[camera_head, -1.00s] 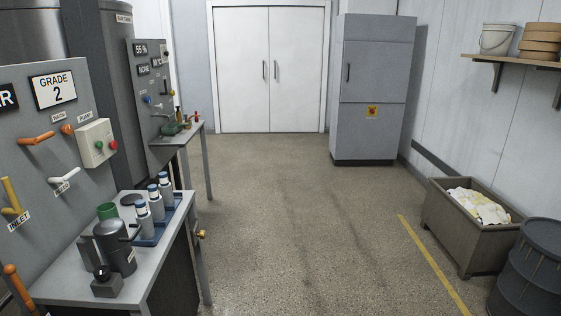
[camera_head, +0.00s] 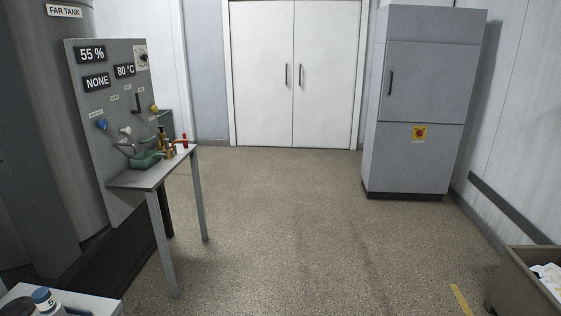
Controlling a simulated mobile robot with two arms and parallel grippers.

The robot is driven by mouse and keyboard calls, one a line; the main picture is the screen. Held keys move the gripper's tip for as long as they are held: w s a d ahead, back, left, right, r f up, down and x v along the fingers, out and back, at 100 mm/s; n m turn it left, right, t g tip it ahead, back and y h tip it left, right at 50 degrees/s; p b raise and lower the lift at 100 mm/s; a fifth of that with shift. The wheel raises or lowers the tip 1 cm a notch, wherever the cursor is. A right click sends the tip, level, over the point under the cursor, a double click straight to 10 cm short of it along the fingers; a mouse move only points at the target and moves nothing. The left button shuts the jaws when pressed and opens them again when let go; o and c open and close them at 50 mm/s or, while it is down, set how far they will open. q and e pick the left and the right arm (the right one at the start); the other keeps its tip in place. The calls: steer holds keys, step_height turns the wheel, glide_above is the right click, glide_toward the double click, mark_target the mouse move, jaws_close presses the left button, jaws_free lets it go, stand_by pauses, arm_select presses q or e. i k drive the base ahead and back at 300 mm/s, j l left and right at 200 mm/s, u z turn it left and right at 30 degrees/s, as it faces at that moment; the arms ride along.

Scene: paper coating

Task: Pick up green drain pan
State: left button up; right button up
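The green drain pan (camera_head: 146,160) sits on the small grey table (camera_head: 150,180) at the left, in front of the control panel. It is small in view and looks like a shallow dark green tray. Some small brass and red fittings (camera_head: 181,143) stand on the table just right of it. Neither of my grippers shows in the head view.
A panel (camera_head: 85,130) with gauges and valves stands behind the table. A nearer bench corner (camera_head: 70,302) with a blue-capped bottle (camera_head: 45,300) is at the lower left. A grey cabinet (camera_head: 415,160) and a bin (camera_head: 520,285) stand at the right. The middle floor is clear.

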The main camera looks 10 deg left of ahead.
mark_target(153, 158)
steer(key=i+u, duration=0.25)
steer(key=i, duration=0.3)
steer(key=i+u, duration=0.2)
steer(key=i, duration=0.35)
steer(key=i+l+u, duration=0.1)
steer(key=i+u, duration=0.15)
steer(key=i, duration=0.3)
steer(key=i+l+u, duration=0.25)
steer(key=i, duration=0.3)
